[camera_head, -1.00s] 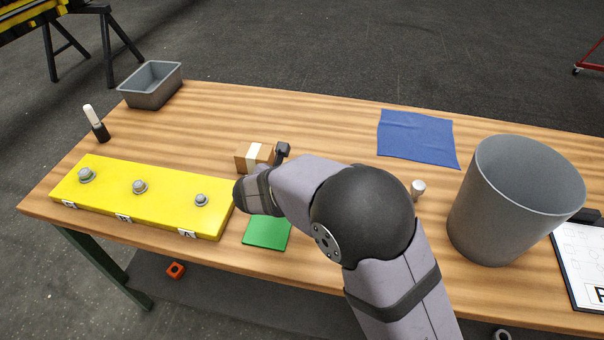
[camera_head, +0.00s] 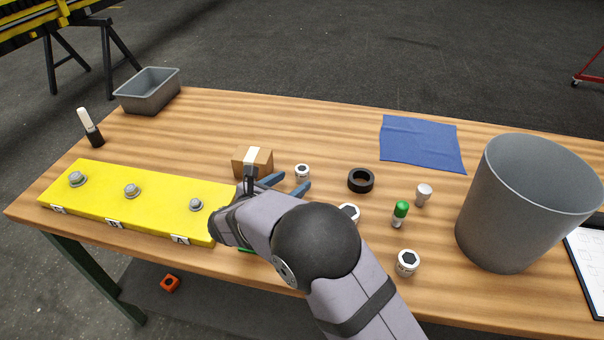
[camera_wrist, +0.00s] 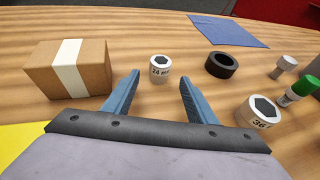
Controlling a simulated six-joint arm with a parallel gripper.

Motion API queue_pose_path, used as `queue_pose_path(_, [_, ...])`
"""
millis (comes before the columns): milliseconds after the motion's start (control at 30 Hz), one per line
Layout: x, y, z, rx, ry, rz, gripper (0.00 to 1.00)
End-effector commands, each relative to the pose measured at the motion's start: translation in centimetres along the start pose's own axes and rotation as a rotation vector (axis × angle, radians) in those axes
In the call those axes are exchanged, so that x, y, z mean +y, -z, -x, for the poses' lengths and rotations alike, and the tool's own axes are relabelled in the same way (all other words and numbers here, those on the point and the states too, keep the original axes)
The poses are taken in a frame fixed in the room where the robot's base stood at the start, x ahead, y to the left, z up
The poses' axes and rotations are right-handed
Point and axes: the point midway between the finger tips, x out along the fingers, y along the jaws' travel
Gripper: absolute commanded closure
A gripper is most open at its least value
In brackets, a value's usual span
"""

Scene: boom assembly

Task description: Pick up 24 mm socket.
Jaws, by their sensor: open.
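The 24 mm socket (camera_wrist: 159,69) is a small white cylinder with a dark opening on top and a printed label. It stands upright on the table. In the head view the socket (camera_head: 302,172) is just right of the cardboard box. My gripper (camera_wrist: 159,86) is open, with its two blue fingers pointing toward the socket. In the wrist view the socket shows between the fingertips, slightly beyond them. In the head view my gripper (camera_head: 291,182) is low over the table near the socket. No contact with the socket shows.
A cardboard box (camera_wrist: 72,70) is close left of my gripper. A larger socket marked 36 (camera_wrist: 259,111) and a black ring (camera_wrist: 221,65) are to the right. Another white socket (camera_head: 407,262), a green-topped item (camera_head: 400,213) and a grey bin (camera_head: 515,210) stand further right. A yellow beam (camera_head: 140,205) lies left.

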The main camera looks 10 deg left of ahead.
Motion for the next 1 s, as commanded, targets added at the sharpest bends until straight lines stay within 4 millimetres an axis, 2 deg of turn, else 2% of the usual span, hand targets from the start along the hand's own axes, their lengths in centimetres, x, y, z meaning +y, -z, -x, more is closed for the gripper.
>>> queue_pose_path(433, [0.1, -0.3, -4.6, 0.000, 0.003, -0.001, 0.48])
queue_pose_path(767, [0.2, -0.2, -5.2, 0.000, 0.000, 0.000, 0.48])
queue_pose_path(800, [0.2, -0.2, -5.2, 0.000, 0.000, 0.000, 0.53])
queue_pose_path(900, [0.1, -0.2, -5.2, 0.000, 0.000, 0.000, 0.77])
queue_pose_path(1000, [0.1, -0.2, -5.2, 0.000, 0.000, 0.000, 0.96])
